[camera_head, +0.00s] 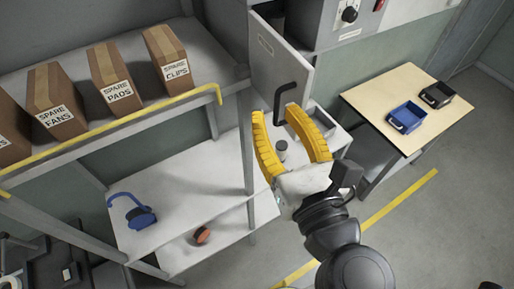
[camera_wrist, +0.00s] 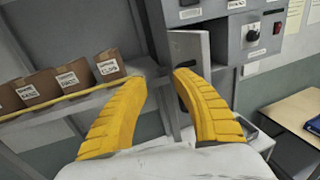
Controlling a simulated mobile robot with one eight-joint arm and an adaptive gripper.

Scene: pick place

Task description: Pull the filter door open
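The filter door is a light grey panel (camera_head: 277,58) with a small label, at the upper middle of the head view. It seems to stand at an angle to the grey cabinet beside it; how far it is open is hard to tell. A black bent handle (camera_head: 286,97) is on its lower part. In the wrist view the door (camera_wrist: 188,50) is partly behind the right finger. My gripper (camera_head: 276,111) has two ribbed yellow fingers, spread apart and empty. In the head view its tips are just below the handle; I see no clear contact. It also shows in the wrist view (camera_wrist: 161,78).
The cabinet (camera_head: 333,25) with a black knob is right of the door. Shelves on the left carry brown boxes (camera_head: 115,78) above a yellow rail (camera_head: 130,118). A wooden table (camera_head: 440,125) at right holds a blue bin (camera_head: 406,117) and a black bin (camera_head: 437,95).

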